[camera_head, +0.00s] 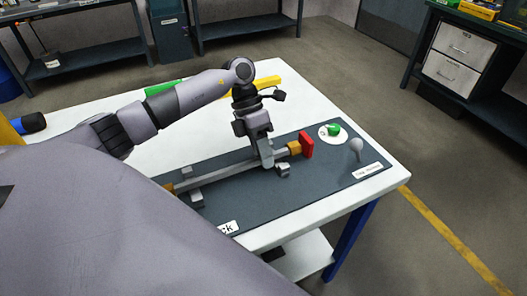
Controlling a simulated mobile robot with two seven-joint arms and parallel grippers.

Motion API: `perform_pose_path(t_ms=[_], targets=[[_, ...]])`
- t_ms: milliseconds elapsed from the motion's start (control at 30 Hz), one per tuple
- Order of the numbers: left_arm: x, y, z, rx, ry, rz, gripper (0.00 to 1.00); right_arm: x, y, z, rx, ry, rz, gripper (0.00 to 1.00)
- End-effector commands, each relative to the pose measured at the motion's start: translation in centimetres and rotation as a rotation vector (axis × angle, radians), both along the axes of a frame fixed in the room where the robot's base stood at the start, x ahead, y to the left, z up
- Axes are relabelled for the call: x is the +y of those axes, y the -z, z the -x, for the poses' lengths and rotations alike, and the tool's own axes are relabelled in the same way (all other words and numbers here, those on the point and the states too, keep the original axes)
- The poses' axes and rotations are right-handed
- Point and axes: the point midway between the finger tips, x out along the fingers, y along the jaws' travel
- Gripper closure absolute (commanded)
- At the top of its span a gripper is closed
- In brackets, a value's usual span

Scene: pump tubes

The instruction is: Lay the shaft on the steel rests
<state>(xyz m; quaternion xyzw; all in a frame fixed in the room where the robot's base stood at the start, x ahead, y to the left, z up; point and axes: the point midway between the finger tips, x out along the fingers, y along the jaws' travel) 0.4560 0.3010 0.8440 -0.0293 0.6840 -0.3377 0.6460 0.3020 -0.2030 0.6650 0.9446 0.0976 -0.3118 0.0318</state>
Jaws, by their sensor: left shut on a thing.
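The shaft (222,173) is a long grey bar with brass-coloured sections near its ends and a red block (306,145) at its right end. It lies roughly level, lengthwise over the dark mat (330,178). My left gripper (267,160) points down and is shut on the shaft, right of its middle. Small steel rests show beside the shaft, one at the right (283,170) and one at the left (197,201). I cannot tell whether the shaft touches them. My left arm hides part of the table behind. My right gripper is not in view.
On the mat's right are a green knob on a white disc (333,130), a grey ball-topped post (356,146) and white labels. A yellow bar (264,83) and a green item (163,86) lie behind my arm. The white table's (330,95) back right is clear.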

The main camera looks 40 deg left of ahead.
Motion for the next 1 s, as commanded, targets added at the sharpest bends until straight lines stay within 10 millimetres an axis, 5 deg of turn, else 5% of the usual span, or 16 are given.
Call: perform_pose_path(t_ms=[567,600,667,1000], targets=[[-0.06,0.65,-0.07,-0.003,-0.001,0.001,1.0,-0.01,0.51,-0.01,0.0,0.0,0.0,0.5],[-0.06,0.68,-0.06,-0.003,-0.001,0.001,0.74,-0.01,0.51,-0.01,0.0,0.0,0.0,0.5],[-0.07,0.71,-0.05,-0.002,0.0,0.001,0.54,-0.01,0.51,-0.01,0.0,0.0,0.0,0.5],[0.06,0.92,-0.03,0.0,-0.002,-0.001,0.5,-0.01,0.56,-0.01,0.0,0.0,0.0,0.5]])
